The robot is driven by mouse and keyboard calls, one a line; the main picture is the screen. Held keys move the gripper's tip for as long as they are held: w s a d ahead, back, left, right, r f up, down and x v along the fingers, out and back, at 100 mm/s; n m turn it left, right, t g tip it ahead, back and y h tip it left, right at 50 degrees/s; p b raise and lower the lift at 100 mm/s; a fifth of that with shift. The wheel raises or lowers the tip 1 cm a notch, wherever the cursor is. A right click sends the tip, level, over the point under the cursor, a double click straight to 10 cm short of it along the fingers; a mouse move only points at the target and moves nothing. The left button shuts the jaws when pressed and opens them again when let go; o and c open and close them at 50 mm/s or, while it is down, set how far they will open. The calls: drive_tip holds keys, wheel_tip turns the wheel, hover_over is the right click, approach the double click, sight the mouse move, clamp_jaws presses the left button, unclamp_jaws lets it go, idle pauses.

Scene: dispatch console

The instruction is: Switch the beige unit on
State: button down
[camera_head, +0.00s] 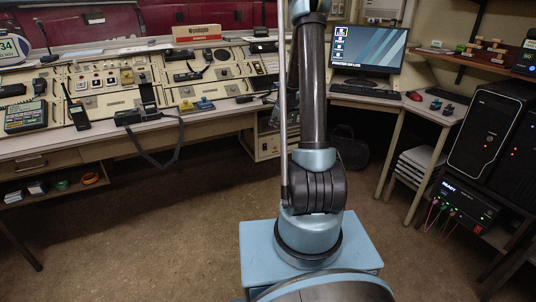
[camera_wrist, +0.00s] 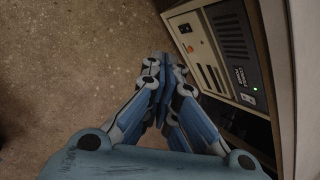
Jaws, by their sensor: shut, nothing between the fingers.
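The beige unit (camera_wrist: 208,62) stands at the upper right in the wrist view, with its front panel turned at an angle. The panel has a dark vented section, a round button or socket, a small orange part (camera_wrist: 189,47) and a small lit green light (camera_wrist: 255,88). In the head view the beige unit (camera_head: 268,149) is under the desk, partly hidden behind my arm. My gripper (camera_wrist: 166,72) is shut and empty, to the left of the panel and apart from it. My gripper does not show in the head view.
The console desk (camera_head: 215,117) carries radios and button panels. A monitor (camera_head: 368,50) stands on the right desk. A black computer tower (camera_head: 483,130) and a black lit box (camera_head: 465,205) are at far right. Brown floor (camera_wrist: 75,70) is clear beside my gripper.

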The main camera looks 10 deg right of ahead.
sight(265, 147)
drive_tip(key=w+d+f+m, duration=0.1)
drive_tip(key=w+f+m, duration=0.3)
drive_tip(key=f, duration=0.6)
drive_tip(key=w+d+f+m+t, duration=0.1)
drive_tip(key=w+f+m, duration=0.4)
drive_tip(key=f, duration=0.6)
drive_tip(key=shift+w+d+f+t, duration=0.2)
drive_tip(key=shift+w+t, duration=0.1)
drive_tip(key=shift+w, duration=0.6)
drive_tip(key=w+a+r+x, duration=0.1)
drive_tip(key=w+x, duration=0.1)
drive_tip(key=x, duration=1)
drive_tip(key=shift+w, duration=0.3)
drive_tip(key=shift+a+r, duration=0.1)
drive_tip(key=shift+a, duration=0.05)
